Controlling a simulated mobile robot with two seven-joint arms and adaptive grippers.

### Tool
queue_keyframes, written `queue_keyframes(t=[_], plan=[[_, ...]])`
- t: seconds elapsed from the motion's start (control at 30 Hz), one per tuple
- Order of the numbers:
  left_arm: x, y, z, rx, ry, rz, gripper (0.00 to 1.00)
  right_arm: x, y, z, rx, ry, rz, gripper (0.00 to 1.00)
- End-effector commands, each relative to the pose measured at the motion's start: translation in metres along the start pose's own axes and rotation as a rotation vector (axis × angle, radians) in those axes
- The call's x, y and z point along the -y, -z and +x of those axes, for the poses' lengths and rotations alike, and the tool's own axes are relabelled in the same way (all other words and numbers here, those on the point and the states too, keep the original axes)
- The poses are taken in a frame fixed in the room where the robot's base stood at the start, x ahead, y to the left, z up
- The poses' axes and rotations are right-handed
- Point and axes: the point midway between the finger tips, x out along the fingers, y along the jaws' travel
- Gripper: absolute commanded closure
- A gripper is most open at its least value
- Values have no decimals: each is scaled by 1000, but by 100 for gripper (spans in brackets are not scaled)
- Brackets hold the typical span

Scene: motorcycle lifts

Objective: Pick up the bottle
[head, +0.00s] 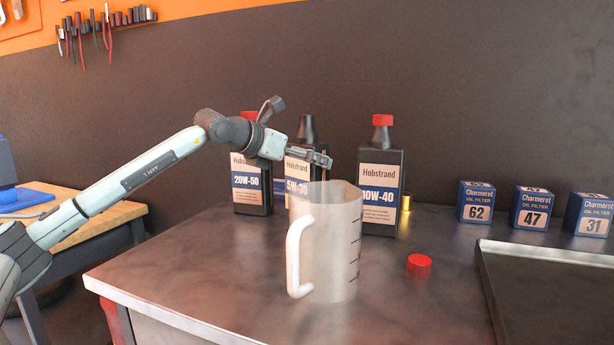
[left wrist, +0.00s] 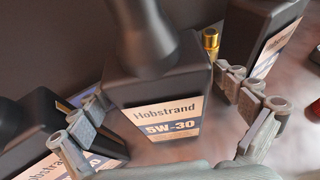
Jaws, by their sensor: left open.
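Three black Hobstrand oil bottles stand on the workbench. The 5W-30 bottle (head: 307,130) is in the middle, has no cap, and is partly hidden by my left gripper (head: 312,157) and the jug. The 20W-50 bottle (head: 251,184) stands to its left and the 10W-40 bottle (head: 381,180) to its right, both with red caps. In the left wrist view the 5W-30 bottle (left wrist: 160,95) stands upright between the spread fingers of my open left gripper (left wrist: 172,125). I cannot tell whether the fingers touch it. My right gripper is not in view.
A clear measuring jug (head: 335,245) with a white handle stands in front of the 5W-30 bottle. A loose red cap (head: 419,261) lies right of it. Several filter boxes (head: 532,209) and a dark tray (head: 500,290) are at the right. The bench's front left is clear.

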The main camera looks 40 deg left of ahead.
Motion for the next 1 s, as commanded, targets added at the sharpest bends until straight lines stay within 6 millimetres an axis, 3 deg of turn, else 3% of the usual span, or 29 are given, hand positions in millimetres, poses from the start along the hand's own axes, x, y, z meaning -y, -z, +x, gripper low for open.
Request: queue_keyframes(t=[0.3, 0.9, 1.0], plan=[[0, 0, 7, 0, -1, 0, 0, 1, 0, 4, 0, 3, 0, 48], [0, 0, 7, 0, -1, 0, 74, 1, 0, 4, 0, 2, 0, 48], [-1, -4, 5, 9, -2, 1, 78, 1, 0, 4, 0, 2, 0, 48]])
